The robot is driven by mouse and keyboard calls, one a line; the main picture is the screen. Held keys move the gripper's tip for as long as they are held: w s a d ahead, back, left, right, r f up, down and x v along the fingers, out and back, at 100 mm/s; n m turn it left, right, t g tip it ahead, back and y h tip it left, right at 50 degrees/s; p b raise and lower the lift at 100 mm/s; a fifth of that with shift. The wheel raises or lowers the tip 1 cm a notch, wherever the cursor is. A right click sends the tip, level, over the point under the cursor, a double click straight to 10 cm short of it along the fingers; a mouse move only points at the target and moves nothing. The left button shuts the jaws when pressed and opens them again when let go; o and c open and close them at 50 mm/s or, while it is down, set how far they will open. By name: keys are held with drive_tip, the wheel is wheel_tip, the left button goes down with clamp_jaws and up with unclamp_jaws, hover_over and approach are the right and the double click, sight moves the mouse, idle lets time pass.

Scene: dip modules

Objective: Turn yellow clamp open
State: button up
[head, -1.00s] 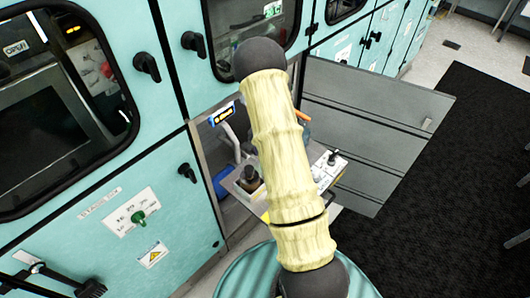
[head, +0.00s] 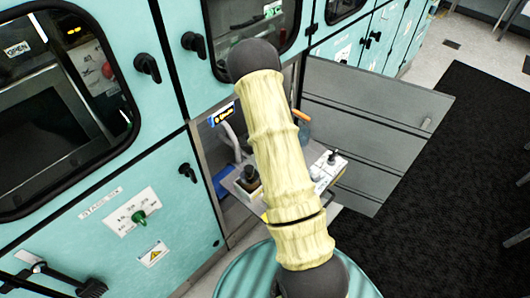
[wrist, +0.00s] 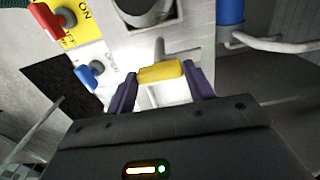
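The yellow clamp (wrist: 161,72) is a short bar in the upper middle of the wrist view, in front of a pale panel (wrist: 170,93). My gripper (wrist: 161,74) has its two purple fingers at the clamp's left and right ends. I see no gap between fingertips and clamp, so they look shut on it. In the head view my arm covers the gripper and the clamp.
In the wrist view, a red handle (wrist: 46,22) and a blue knob (wrist: 89,75) sit left of the gripper. A blue cylinder (wrist: 230,12) with a pale hooked bar is at right. In the head view, a grey door (head: 365,130) stands open beside the teal cabinets (head: 150,195).

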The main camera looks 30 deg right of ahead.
drive_tip(key=o, duration=0.3)
drive_tip(key=shift+o, duration=0.2)
drive_tip(key=shift+r, duration=0.1)
wheel_tip(320, 180, up, 17)
drive_tip(key=b, duration=0.1)
drive_tip(key=shift+r, duration=0.15)
idle(0.4)
drive_tip(key=s+a+r+n+t, duration=0.1)
drive_tip(key=s+a+n, duration=0.6)
drive_tip(key=s, duration=0.2)
drive_tip(key=s+a+r+n+t, duration=0.1)
drive_tip(key=s+a+r+n, duration=0.1)
drive_tip(key=s+a+n, duration=0.5)
drive_tip(key=s+a, duration=0.1)
drive_tip(key=s, duration=0.2)
drive_tip(key=shift+a+r+t, duration=0.2)
drive_tip(key=shift+r+t, duration=0.05)
drive_tip(key=shift+t, duration=0.05)
